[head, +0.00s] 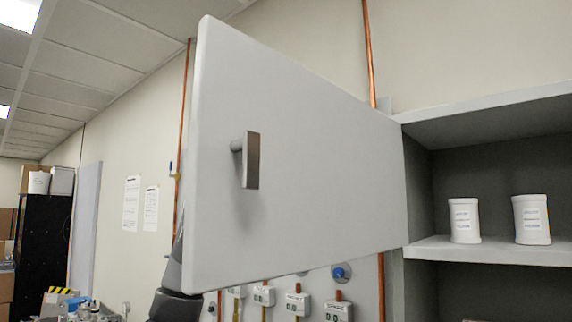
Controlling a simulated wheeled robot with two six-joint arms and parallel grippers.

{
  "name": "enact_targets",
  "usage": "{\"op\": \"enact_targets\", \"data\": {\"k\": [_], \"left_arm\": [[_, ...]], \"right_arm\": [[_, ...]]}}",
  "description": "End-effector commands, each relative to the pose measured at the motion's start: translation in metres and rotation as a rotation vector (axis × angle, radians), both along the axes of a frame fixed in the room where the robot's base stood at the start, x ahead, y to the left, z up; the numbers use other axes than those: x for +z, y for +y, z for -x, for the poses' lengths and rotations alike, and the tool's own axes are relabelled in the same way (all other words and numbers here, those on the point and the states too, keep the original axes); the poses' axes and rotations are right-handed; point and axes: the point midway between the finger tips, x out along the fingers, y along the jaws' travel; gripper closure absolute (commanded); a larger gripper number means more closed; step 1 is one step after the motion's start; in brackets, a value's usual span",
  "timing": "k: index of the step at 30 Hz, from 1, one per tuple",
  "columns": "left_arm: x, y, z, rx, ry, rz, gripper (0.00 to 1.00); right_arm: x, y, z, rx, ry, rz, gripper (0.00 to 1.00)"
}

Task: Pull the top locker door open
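The top locker door (300,165) is a light grey panel in the head view. It stands swung wide open to the left of the locker (480,250), joined to it along its right edge. Its metal handle (251,160) is on the face towards me, near the free left edge, and nothing holds it. A dark part of one of my arms shows at the door's lower left and passes behind the door. Its gripper is hidden there, and my other gripper is not in view.
Two white labelled tubs, a left one (464,220) and a right one (531,219), stand on the locker shelf (490,251). Copper pipes and grey labelled boxes (297,303) are on the wall behind the door. A black rack (40,245) stands far left.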

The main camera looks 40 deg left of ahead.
Motion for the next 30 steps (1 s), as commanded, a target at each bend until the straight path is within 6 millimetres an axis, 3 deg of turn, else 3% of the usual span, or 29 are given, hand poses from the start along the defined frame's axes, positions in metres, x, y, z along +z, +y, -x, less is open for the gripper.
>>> {"op": "enact_targets", "data": {"k": [7, 8, 12, 30], "left_arm": [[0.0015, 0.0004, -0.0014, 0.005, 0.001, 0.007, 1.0], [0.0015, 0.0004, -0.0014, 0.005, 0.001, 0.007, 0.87], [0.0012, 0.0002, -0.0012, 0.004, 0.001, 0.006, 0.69], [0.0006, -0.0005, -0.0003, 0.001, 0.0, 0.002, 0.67]], "right_arm": [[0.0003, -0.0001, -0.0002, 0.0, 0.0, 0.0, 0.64], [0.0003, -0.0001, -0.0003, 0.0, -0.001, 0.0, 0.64], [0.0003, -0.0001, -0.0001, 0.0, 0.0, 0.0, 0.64], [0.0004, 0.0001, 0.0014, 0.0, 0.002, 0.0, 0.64]]}}
